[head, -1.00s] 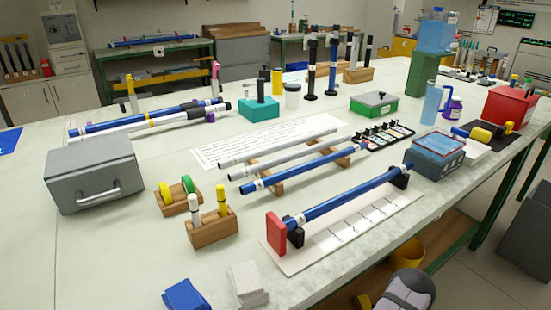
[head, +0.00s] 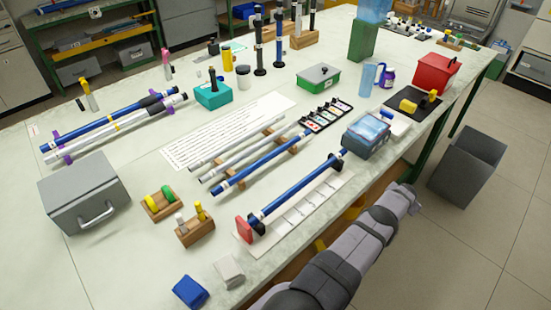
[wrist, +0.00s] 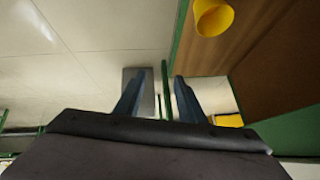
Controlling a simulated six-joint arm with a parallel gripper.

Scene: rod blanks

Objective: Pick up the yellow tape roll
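The yellow tape roll (head: 152,204) stands upright in a small wooden holder (head: 161,211) on the left part of the table in the head view. A green tape roll (head: 167,193) stands beside it in the same holder. My gripper (wrist: 160,76) shows in the wrist view with its two fingers apart and nothing between them. It points past the table's edge towards the floor, far from the tape roll. In the head view my arm lies along the table's right front side, and the fingers cannot be made out. The tape roll is not in the wrist view.
A second wooden block (head: 195,231) with upright markers stands just right of the holder, and a grey metal box (head: 84,193) stands left. A blue rod on a stand (head: 297,190) lies between my arm and the holder. A grey bin (head: 467,163) stands on the floor.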

